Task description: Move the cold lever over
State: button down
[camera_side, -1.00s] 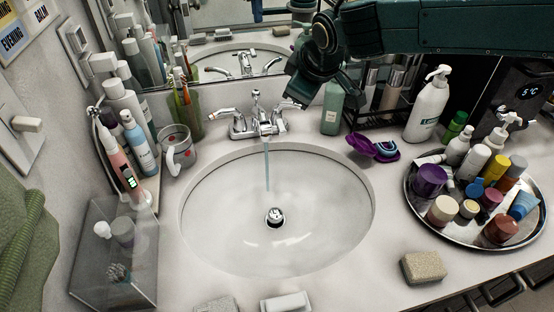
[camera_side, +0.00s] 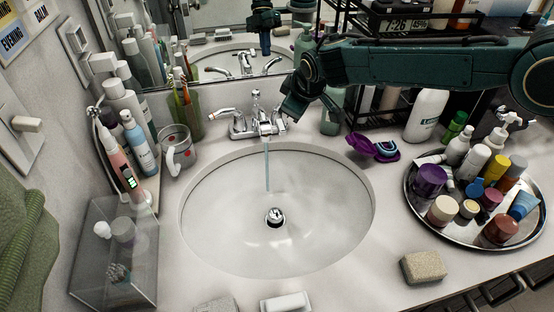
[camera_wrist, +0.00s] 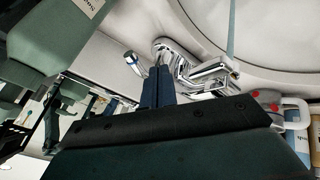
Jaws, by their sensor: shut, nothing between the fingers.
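The chrome faucet (camera_side: 255,122) stands behind the sink, with a thin stream of water (camera_side: 266,165) running from its spout. Its left lever (camera_side: 222,114) has a reddish tip. The cold lever, blue-tipped, shows in the wrist view (camera_wrist: 133,63) just left of my fingers; my gripper largely hides it in the side view. My gripper (camera_side: 287,113) is shut and empty, low beside the faucet's right side. In the wrist view its fingers (camera_wrist: 157,82) are together, between the blue tip and the faucet body (camera_wrist: 195,72). I cannot tell whether they touch the lever.
A green bottle (camera_side: 331,119) stands close behind my gripper, partly hidden. A purple case (camera_side: 362,145), a white pump bottle (camera_side: 426,113) and a crowded round tray (camera_side: 412,205) are to the right. A mug (camera_side: 178,150) stands left. The sink basin (camera_side: 230,215) is clear.

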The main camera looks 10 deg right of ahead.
jog(key=shift+w+d+f, duration=0.2)
jog(key=shift+w+d, duration=0.3)
jog(key=shift+w, duration=0.25)
jog(key=shift+w+d+n+y, duration=0.4)
jog(key=shift+w+d+n, duration=0.1)
jog(key=shift+d+n, duration=0.3)
jog(key=shift+s+a, duration=0.1)
jog(key=s+a+f+v, duration=0.1)
jog(key=v, duration=1.1)
jog(key=shift+s+r, duration=0.2)
jog(key=shift+s, duration=0.3)
